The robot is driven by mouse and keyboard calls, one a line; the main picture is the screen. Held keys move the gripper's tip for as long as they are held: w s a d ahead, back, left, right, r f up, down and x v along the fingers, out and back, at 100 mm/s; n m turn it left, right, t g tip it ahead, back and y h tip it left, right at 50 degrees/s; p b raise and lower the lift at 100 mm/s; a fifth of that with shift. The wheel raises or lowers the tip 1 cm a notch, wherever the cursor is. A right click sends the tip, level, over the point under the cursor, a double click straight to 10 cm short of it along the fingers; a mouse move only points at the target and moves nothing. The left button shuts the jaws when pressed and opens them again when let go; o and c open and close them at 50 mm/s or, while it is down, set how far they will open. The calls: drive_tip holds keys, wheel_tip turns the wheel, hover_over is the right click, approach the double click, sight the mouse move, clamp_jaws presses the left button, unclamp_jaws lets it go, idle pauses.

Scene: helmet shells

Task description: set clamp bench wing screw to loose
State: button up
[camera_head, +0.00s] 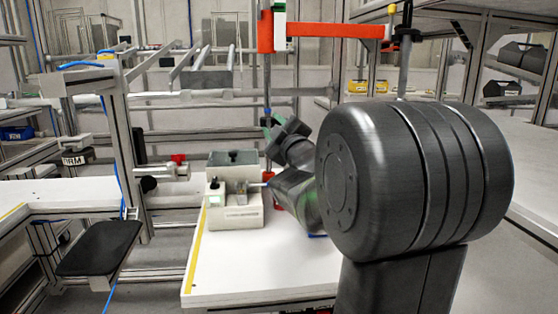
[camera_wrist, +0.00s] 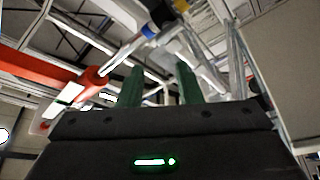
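My gripper (camera_wrist: 160,80) shows in the wrist view with two green fingers standing apart and nothing held between them. In the head view my gripper (camera_head: 271,122) is small, partly behind my arm, above and behind the white table. A silver cylindrical fitting (camera_head: 172,170) with a red part on top and a dark knob is mounted by the post at the table's left. It may be the clamp, but I cannot make out a wing screw on it. A pale boxy device (camera_head: 234,205) stands on the table, left of my arm. My gripper touches neither.
The white table (camera_head: 240,265) has a yellow strip along its left edge and is bare at the front. A black padded seat (camera_head: 98,248) is at the left. A red-orange beam (camera_head: 330,30) crosses above. Metal racks (camera_head: 500,60) stand at right.

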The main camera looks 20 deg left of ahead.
drive_tip(key=s+d+f+b, duration=0.4)
drive_tip(key=s+d+b, duration=0.1)
drive_tip(key=s, duration=0.3)
drive_tip(key=shift+s+b, duration=0.25)
drive_tip(key=shift+b, duration=0.35)
drive_tip(key=shift+f, duration=0.1)
idle(0.8)
